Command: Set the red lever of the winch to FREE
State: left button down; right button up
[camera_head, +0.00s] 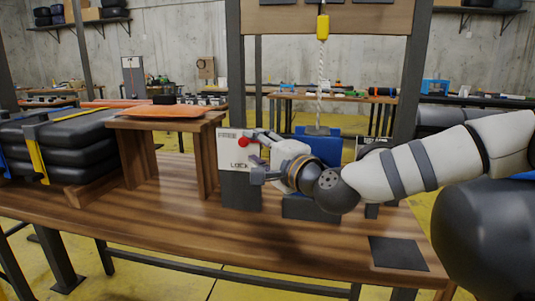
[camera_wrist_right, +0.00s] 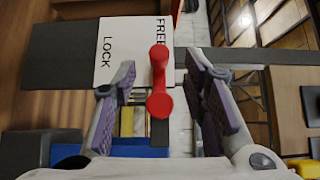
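The winch stands on the wooden bench, with a white label plate (camera_head: 232,157) reading FREE above LOCK. The plate also shows sideways in the right wrist view (camera_wrist_right: 118,70). The red lever (camera_head: 243,142) is at the FREE word. In the right wrist view the lever (camera_wrist_right: 158,80) overlaps part of that word, its near round end towards the camera. My right gripper (camera_head: 257,156) reaches in from the right, in front of the plate. Its fingers are open, one on each side of the lever, with visible gaps. My left gripper is not in view.
A rope with a yellow piece (camera_head: 323,27) hangs above a blue part (camera_head: 325,147) behind my right arm. A small wooden stand with an orange board (camera_head: 173,111) and stacked dark inflatables (camera_head: 75,145) are on the left. The bench front (camera_head: 200,225) is clear; a dark mat (camera_head: 398,253) lies right.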

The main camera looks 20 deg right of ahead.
jog(key=s+d, duration=0.1)
jog(key=s, duration=0.7)
jog(key=shift+d, duration=0.25)
